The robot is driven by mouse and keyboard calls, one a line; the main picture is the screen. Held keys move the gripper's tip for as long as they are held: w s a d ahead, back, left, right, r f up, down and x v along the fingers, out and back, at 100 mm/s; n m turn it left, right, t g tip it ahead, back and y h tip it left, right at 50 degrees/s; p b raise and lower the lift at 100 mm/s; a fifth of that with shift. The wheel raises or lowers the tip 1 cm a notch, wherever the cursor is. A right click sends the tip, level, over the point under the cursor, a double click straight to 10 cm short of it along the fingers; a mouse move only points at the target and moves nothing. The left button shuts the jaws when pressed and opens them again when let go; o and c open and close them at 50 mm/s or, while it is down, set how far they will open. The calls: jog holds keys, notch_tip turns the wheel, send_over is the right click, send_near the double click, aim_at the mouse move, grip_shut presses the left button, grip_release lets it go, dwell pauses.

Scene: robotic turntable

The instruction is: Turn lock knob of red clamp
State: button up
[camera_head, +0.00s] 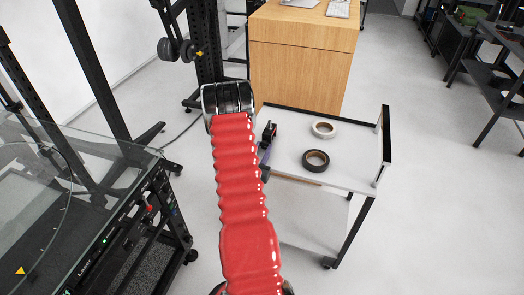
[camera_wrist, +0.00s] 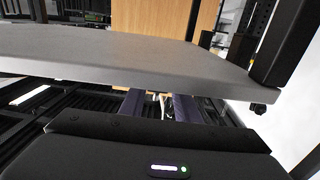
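A small dark clamp-like thing with a bit of red (camera_head: 270,131) stands at the left edge of the white table, just right of my red-sleeved arm. I cannot tell its knob in the head view. My gripper (camera_head: 264,165) is mostly hidden behind the arm, low at that table edge. In the wrist view its two purplish fingers (camera_wrist: 160,107) are apart and reach below the grey tabletop slab. A thin pale thing (camera_wrist: 162,104) shows between them; I cannot tell whether it is part of the clamp or whether the fingers touch it.
The white table (camera_head: 345,172) carries a white tape roll (camera_head: 324,129) and a dark one (camera_head: 316,160). Its slab (camera_wrist: 110,55) hangs close over my fingers in the wrist view. A wooden cabinet (camera_head: 300,70) stands behind. A glass-topped machine (camera_head: 75,200) is at left.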

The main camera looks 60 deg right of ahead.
jog(key=c, duration=0.5)
jog(key=shift+c, duration=0.2)
jog(key=shift+n, duration=1.7)
jog(key=o, duration=1.1)
jog(key=shift+c, duration=0.2)
jog(key=shift+a, duration=0.15)
jog(key=s+a, duration=0.1)
jog(key=a, duration=1.2)
jog(key=shift+s+a, duration=0.2)
jog(key=shift+s, duration=0.15)
